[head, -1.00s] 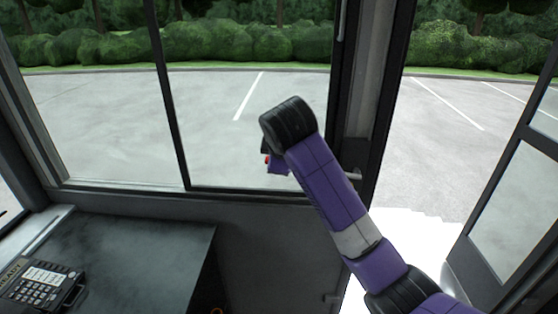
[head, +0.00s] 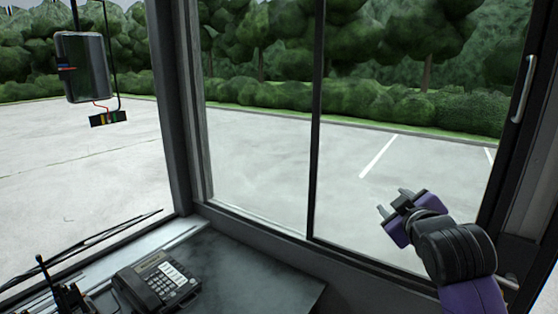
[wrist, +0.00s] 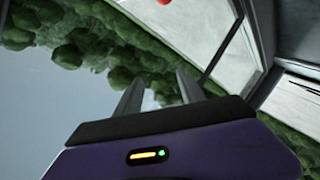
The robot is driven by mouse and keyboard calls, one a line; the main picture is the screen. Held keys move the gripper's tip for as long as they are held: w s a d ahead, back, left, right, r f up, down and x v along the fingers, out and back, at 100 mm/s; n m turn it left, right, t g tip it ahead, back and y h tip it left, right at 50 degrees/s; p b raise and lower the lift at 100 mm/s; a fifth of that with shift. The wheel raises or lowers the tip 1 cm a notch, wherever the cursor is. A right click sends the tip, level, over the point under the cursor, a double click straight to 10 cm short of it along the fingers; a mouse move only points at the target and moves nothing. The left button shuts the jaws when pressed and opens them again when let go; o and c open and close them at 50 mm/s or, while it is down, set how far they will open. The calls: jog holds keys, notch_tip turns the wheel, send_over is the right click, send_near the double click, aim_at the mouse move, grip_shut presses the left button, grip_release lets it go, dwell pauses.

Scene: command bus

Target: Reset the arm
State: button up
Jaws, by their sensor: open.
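My purple and black arm (head: 457,252) is bent and comes up from the lower right. In the wrist view my gripper (wrist: 157,92) shows two grey fingers spread apart and empty, with trees and a window frame beyond them.
A desk phone (head: 158,281) sits on the dark counter (head: 245,262) at the lower left. A handheld radio (head: 68,294) stands beside it. A door handle (head: 523,88) is at the right edge. A red object (wrist: 164,2) is at the wrist view's top.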

jog(key=s+a+f+m+t, duration=0.25)
jog(key=s+f, duration=0.25)
jog(key=s, duration=0.4)
jog(key=s+a+f+m+t, duration=0.2)
jog(key=s+a+f+m, duration=0.15)
jog(key=s+f, duration=0.4)
jog(key=s+f+g, duration=0.2)
jog(key=s+f, duration=0.2)
jog(key=s, duration=1.5)
jog(key=s+f+m+g+y, duration=0.1)
jog(key=s+f+g, duration=0.2)
jog(key=s, duration=1.6)
jog(key=shift+a+f+y, duration=0.25)
jog(key=shift+f+y, duration=0.05)
jog(key=shift+f, duration=0.45)
